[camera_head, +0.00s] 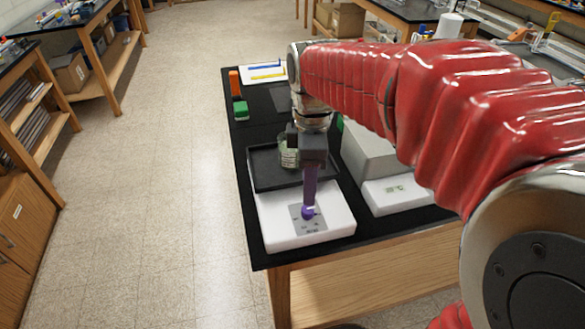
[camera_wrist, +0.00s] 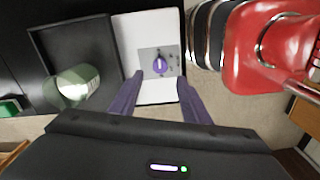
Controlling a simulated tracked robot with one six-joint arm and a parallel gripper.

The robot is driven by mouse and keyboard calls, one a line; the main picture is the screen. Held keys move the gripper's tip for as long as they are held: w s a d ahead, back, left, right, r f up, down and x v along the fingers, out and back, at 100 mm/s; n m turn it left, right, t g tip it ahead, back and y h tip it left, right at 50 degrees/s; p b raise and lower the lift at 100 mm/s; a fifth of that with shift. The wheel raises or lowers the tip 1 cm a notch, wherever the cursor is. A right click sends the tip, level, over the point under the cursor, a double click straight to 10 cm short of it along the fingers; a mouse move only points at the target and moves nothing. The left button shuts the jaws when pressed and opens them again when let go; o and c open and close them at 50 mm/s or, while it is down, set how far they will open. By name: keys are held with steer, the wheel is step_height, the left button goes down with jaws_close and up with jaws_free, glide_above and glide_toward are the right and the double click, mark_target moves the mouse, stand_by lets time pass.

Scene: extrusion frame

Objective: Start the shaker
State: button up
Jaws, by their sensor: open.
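The shaker (camera_head: 335,228) is a white box with a black tray (camera_head: 262,182) on its back part, on the black bench top. A glass jar with a pale label (camera_head: 289,152) stands in the tray; it also shows in the wrist view (camera_wrist: 77,84). A purple knob (camera_head: 308,213) sits on the grey front panel; the wrist view shows the knob (camera_wrist: 160,64) with a light line along it. My gripper (camera_head: 311,192) points down over the panel, its purple fingers open and empty. In the wrist view the fingertips (camera_wrist: 160,79) are on either side, just short of the knob.
A grey and white device with a small display (camera_head: 395,192) stands close to the shaker's right. Green (camera_head: 240,110) and orange (camera_head: 234,82) items and a white tray with blue and yellow pieces (camera_head: 253,76) lie farther back. The bench's front edge is close to the shaker.

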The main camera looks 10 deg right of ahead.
mark_target(307, 209)
step_height(307, 209, down, 8)
steer(key=shift+r, duration=0.1)
stand_by(0.4)
steer(key=c, duration=1)
steer(key=shift+c, duration=0.2)
